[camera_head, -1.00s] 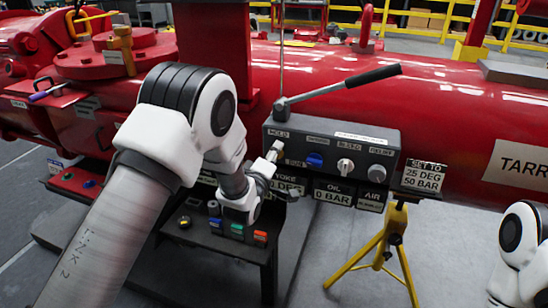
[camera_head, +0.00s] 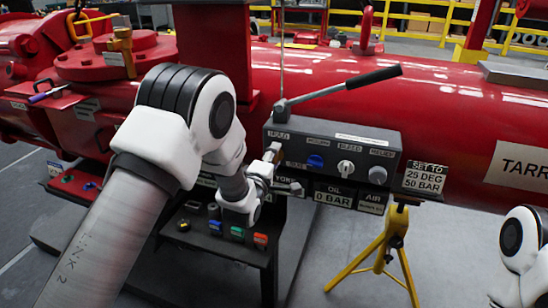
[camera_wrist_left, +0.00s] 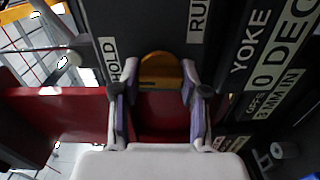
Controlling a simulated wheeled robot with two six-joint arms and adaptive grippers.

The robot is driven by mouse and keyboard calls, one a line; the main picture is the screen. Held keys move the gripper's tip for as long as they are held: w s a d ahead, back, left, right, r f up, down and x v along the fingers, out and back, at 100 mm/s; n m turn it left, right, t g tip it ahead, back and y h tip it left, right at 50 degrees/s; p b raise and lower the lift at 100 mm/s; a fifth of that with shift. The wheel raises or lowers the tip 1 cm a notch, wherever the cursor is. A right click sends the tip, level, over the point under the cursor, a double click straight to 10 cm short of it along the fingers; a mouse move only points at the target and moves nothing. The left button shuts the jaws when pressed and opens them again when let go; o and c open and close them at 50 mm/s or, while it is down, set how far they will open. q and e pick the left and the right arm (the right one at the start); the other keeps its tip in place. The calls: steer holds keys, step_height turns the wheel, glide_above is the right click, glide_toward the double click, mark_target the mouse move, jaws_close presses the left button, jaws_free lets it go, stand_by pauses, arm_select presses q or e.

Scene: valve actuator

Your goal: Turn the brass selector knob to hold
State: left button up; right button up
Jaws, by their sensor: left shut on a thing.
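The brass selector knob (camera_wrist_left: 160,68) shows in the left wrist view as a rounded brass-coloured piece between my two fingers. A HOLD label (camera_wrist_left: 111,60) is to its left and a RUN label (camera_wrist_left: 197,20) is above and to its right. My left gripper (camera_wrist_left: 160,92) is shut on the knob. In the head view my left gripper (camera_head: 274,156) is at the left end of the grey control box (camera_head: 330,136), below its HOLD label (camera_head: 279,134), and mostly hides the knob. I cannot tell which label the knob points to. My right gripper is out of view.
Blue (camera_head: 315,161), white (camera_head: 346,168) and grey (camera_head: 377,175) knobs sit to the right on the box. A black-gripped lever (camera_head: 372,77) rises above it. A yellow tripod (camera_head: 385,245) stands right.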

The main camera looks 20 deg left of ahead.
arm_select(q)
steer(key=o, duration=1.2)
steer(key=shift+a, duration=0.1)
steer(key=shift+c, duration=0.2)
steer(key=s, duration=1.2)
steer(key=shift+a, duration=0.2)
